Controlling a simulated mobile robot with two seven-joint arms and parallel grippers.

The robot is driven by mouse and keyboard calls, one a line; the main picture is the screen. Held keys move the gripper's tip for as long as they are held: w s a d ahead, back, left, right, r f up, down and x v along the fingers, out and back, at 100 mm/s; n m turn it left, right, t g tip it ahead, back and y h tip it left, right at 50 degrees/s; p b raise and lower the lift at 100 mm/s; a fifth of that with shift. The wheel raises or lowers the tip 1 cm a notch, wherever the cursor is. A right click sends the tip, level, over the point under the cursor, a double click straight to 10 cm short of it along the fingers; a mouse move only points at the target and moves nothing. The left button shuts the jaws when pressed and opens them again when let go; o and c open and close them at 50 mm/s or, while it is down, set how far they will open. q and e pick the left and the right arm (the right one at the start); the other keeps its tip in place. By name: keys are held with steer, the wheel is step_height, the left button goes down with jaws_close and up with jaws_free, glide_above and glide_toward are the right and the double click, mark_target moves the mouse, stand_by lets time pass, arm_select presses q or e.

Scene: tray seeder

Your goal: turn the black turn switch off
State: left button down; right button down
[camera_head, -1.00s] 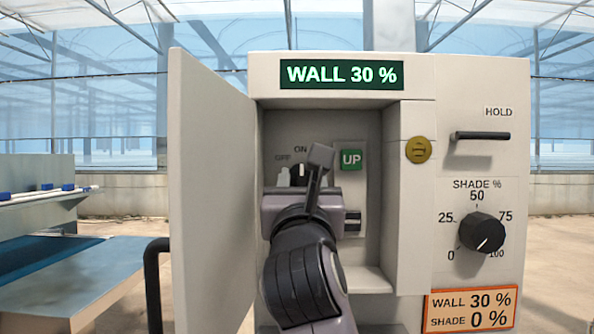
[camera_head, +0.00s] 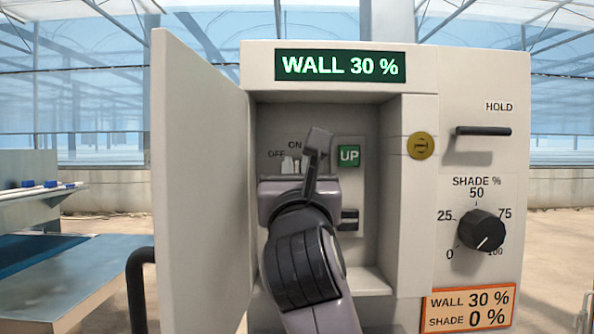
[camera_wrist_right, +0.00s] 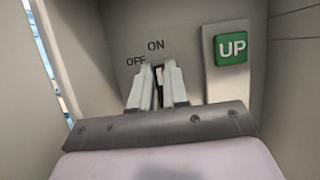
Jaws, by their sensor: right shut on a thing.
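My right gripper (camera_head: 291,166) reaches into the open recess of the control box, its pale fingers just below the OFF and ON labels. In the right wrist view, the fingers (camera_wrist_right: 159,88) stand close together around the black turn switch (camera_wrist_right: 159,75). Only a narrow dark strip with a light mark shows between them; the fingers hide the rest. The ON label (camera_wrist_right: 156,45) is above the switch and the OFF label (camera_wrist_right: 136,62) is to its upper left. How far the switch is turned cannot be told. My left gripper is out of view.
The box door (camera_head: 203,180) stands open on the left. A green UP button (camera_head: 349,156) is right of the switch. A black shade dial (camera_head: 481,231) and a hold handle (camera_head: 483,131) are on the right front panel. The display (camera_head: 340,66) reads WALL 30 %.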

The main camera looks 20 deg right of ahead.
steer(key=shift+w+a+f+n+g+y+p, duration=0.1)
steer(key=shift+n+g+y+p, duration=0.15)
steer(key=shift+n+y+p, duration=1.9)
steer(key=shift+a+f+n+g+y+p, duration=0.15)
steer(key=shift+n+y+p, duration=0.25)
steer(key=shift+n+p, duration=3.6)
steer(key=shift+w+a+r+n+g+y+p, duration=0.1)
steer(key=shift+n+g+y+p, duration=0.2)
steer(key=shift+n+y+p, duration=2.55)
steer(key=m+h+p, duration=0.1)
steer(key=h+p, duration=0.1)
steer(key=h, duration=0.1)
steer(key=shift+f+p, duration=0.1)
steer(key=shift+p, duration=0.2)
steer(key=c, duration=1.1)
jaws_free()
